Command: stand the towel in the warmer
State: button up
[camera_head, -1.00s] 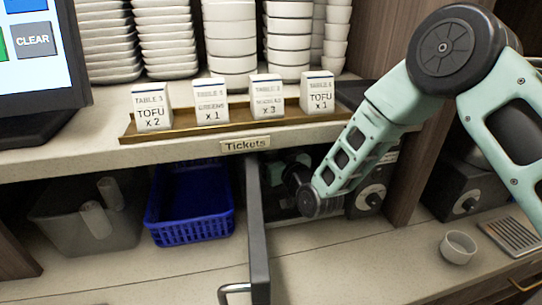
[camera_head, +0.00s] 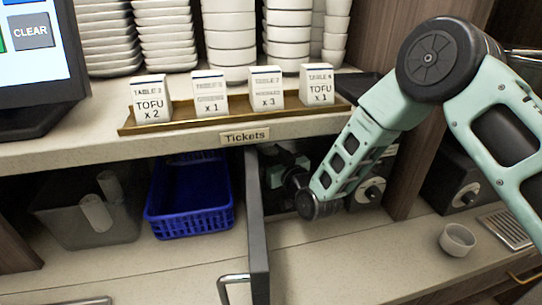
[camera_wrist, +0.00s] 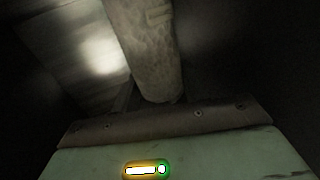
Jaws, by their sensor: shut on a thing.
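The warmer (camera_head: 372,192) is a dark unit with a round dial under the counter, and its door (camera_head: 258,235) stands open, nearly edge-on to the head camera. My arm reaches down into the space behind the door, and the gripper's end is mostly hidden there in the head view. In the wrist view a pale rolled towel (camera_wrist: 145,50) extends away from my gripper (camera_wrist: 165,118), which is shut on it. The fingertips are too dark to make out. I cannot tell whether the towel's far end touches anything.
A grey bin (camera_head: 62,222) holding white rolls (camera_head: 97,212) and a blue basket (camera_head: 190,222) stand left of the door. Ticket blocks sit in a tray (camera_head: 190,122) on the counter above. A small white cup (camera_head: 457,239) is at the right. The wrist view shows a slatted, shiny surface (camera_wrist: 75,50).

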jog(key=shift+f, duration=0.4)
jog(key=o, duration=1)
jog(key=shift+s+f, duration=0.1)
jog(key=shift+f, duration=0.1)
jog(key=shift+r+p, duration=0.45)
jog(key=shift+p, duration=0.2)
jog(key=s+d+r+g+h+b, duration=0.1)
jog(key=s+d+g+h, duration=0.2)
jog(key=s, duration=1)
jog(key=s+d+r+g+h+b, duration=0.1)
jog(key=s+d+r+g+h, duration=0.1)
jog(key=s+d+g, duration=0.5)
jog(key=s+d+r+n+g+h+b, duration=0.1)
jog(key=s+d+g+h, duration=0.3)
jog(key=s, duration=1.5)
jog(key=d+r+g, duration=0.1)
jog(key=d, duration=0.2)
jog(key=shift+r+b, duration=0.2)
jog(key=shift+b, duration=0.2)
jog(key=shift+s, duration=0.1)
